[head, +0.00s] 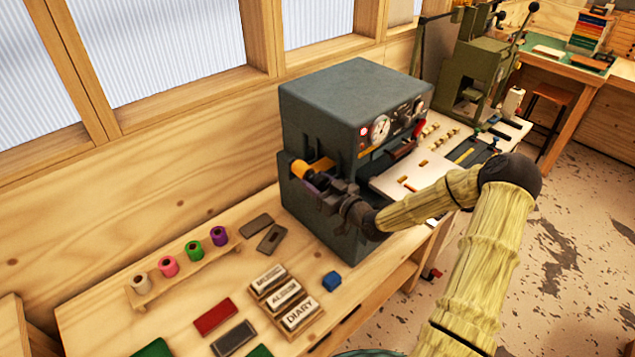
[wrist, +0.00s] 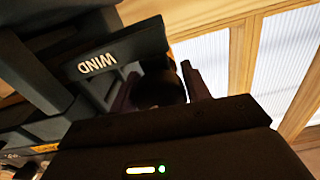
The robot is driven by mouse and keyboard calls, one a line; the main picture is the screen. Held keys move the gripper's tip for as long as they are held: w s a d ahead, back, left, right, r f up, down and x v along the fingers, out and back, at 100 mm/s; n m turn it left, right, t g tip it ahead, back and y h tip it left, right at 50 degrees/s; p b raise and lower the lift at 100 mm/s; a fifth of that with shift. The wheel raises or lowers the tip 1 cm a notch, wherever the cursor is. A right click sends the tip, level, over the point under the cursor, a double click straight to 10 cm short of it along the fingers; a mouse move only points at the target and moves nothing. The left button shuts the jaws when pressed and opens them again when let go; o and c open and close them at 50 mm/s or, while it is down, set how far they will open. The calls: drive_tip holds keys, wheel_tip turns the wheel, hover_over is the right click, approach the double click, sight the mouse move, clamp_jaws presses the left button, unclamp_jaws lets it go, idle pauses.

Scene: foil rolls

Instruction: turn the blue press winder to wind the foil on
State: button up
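The blue-grey press (head: 335,100) stands on the bench, with a gauge and red parts on its front. The wrist view shows a panel marked WIND (wrist: 98,64) on it. A dark round winder knob (wrist: 160,92) sits beside that panel, between my gripper's two fingers (wrist: 162,85). The fingers are apart, and I cannot tell whether either touches the knob. In the head view my gripper (head: 318,184) is at the press's left side, by an orange-yellow roll (head: 300,169). The gripper and wrist hide the winder there.
A rack (head: 185,265) of several coloured rolls stands left on the bench. A green machine (head: 478,65) stands behind the press.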

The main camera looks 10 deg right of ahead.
drive_tip(key=c, duration=0.5)
drive_tip(key=shift+o, duration=0.2)
drive_tip(key=shift+m, duration=0.4)
